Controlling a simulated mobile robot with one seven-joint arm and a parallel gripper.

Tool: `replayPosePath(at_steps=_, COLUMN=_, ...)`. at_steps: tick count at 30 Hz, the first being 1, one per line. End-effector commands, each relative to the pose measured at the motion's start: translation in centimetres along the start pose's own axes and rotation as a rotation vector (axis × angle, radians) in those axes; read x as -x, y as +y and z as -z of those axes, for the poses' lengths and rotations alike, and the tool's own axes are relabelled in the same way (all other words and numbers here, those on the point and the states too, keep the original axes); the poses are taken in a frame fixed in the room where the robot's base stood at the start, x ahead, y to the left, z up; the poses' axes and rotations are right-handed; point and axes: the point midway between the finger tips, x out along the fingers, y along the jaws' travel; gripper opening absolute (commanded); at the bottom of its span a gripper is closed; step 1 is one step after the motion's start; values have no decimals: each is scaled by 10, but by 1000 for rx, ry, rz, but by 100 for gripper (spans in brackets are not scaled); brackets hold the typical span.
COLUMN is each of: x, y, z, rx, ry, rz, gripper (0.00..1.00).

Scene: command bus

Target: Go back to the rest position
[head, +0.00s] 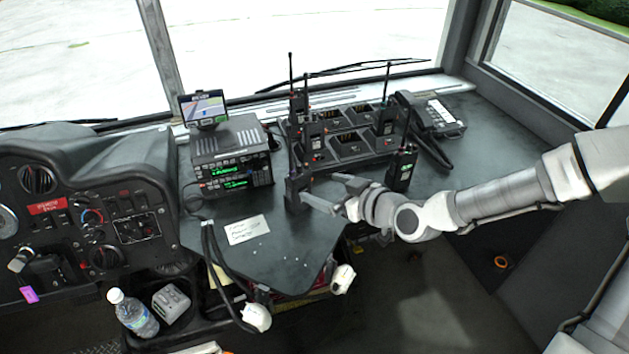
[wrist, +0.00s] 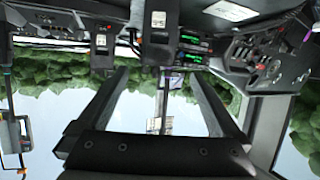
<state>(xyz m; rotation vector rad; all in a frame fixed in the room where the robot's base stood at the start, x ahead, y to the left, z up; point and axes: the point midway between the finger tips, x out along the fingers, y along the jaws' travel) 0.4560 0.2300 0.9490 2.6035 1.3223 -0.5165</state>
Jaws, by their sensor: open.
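My gripper (head: 322,190) is over the dark dash table, its two fingers apart and pointing left. The fingers also show spread in the wrist view (wrist: 155,90), with nothing seen held between them. A black handheld radio (head: 296,188) stands upright at the table's front part, close to the nearer fingertip; I cannot tell whether they touch. Another upright handheld radio (head: 402,170) stands behind and right of the gripper. My arm reaches in from the right.
A charger rack (head: 351,147) holding several radios with tall antennas stands behind the gripper. A desk phone (head: 436,117) is at the back right. A radio console (head: 228,158) with a small screen (head: 204,108) is left. A white note (head: 247,229) lies in front. Open floor is lower right.

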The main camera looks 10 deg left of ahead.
Motion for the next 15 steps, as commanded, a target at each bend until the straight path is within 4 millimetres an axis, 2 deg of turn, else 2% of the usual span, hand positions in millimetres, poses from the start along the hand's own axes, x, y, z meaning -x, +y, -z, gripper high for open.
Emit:
replayPosePath(at_steps=6, x=13, y=0, z=0, rx=0, ry=-1, rz=-1, gripper=100)
replayPosePath(at_steps=15, x=14, y=0, z=0, rx=0, ry=-1, rz=0, gripper=100)
